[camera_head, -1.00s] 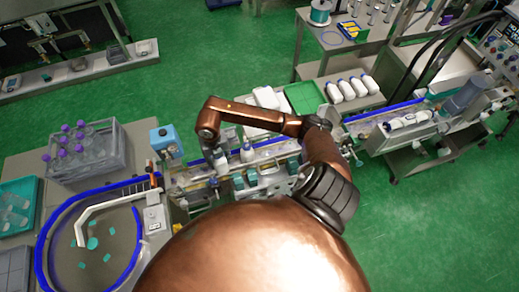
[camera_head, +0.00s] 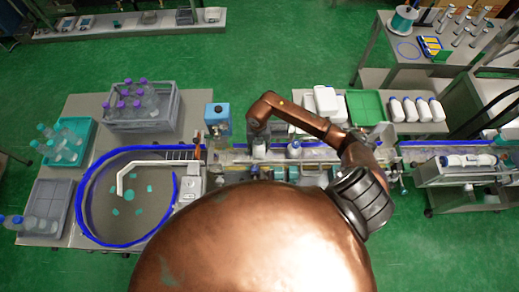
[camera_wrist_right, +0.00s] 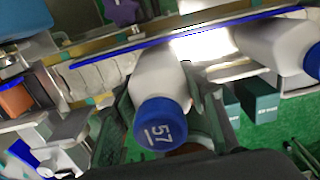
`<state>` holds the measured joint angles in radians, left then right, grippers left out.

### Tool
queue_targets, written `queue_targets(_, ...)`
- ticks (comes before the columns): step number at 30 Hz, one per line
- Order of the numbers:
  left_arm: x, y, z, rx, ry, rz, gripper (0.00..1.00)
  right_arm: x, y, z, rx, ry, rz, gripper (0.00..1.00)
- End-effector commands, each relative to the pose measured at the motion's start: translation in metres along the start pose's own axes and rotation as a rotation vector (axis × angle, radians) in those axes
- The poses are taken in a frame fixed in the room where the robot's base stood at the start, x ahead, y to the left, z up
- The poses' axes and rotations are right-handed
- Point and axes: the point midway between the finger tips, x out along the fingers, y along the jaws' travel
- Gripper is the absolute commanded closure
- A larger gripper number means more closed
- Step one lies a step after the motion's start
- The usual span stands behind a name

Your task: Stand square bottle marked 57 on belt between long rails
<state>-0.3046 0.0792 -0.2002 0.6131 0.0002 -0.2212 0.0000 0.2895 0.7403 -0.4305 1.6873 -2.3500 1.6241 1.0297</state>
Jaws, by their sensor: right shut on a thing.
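The square white bottle (camera_wrist_right: 160,75) has a blue cap marked 57 and sits between the fingers of my right gripper (camera_wrist_right: 166,112), which is shut on it. In the head view, the bottle (camera_head: 259,151) is below my right gripper (camera_head: 258,139), over the conveyor line. In the wrist view, the pale segmented belt (camera_wrist_right: 92,76) runs beside the bottle, below a long blue-edged rail (camera_wrist_right: 130,45). I cannot tell whether the bottle's base touches the belt. My left gripper is not in view.
A blue box machine (camera_head: 217,115) is close on the left. A green tray (camera_head: 365,106) and several white bottles (camera_head: 417,109) lie behind.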

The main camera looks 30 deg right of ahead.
Motion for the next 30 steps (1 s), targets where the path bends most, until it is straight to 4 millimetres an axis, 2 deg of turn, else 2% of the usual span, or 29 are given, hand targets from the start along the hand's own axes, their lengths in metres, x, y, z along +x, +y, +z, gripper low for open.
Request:
queue_targets(1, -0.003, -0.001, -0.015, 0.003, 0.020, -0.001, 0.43, 0.005, 0.000, -0.002, 0.001, 0.004, -0.002, 0.95)
queue_targets(2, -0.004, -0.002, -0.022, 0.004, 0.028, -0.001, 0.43, 0.010, -0.001, -0.002, 0.002, 0.005, -0.002, 0.95)
queue_targets(5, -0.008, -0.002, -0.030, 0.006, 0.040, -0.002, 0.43, 0.024, 0.000, -0.002, 0.002, 0.005, -0.001, 0.95)
queue_targets(8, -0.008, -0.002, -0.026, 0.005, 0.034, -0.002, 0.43, 0.031, 0.000, -0.001, 0.001, 0.001, 0.000, 0.95)
queue_targets(18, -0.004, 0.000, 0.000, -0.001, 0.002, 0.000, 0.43, 0.036, -0.001, -0.001, 0.000, 0.001, -0.001, 0.95)
queue_targets(19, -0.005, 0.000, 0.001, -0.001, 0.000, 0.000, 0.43, 0.036, -0.001, -0.001, 0.000, 0.001, -0.002, 0.59)
queue_targets(26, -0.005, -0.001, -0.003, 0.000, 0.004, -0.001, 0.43, 0.035, -0.001, -0.001, 0.000, 0.001, -0.002, 0.43)
queue_targets(30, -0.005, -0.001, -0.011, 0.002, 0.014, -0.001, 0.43, 0.035, -0.001, -0.001, 0.000, 0.001, -0.001, 0.43)
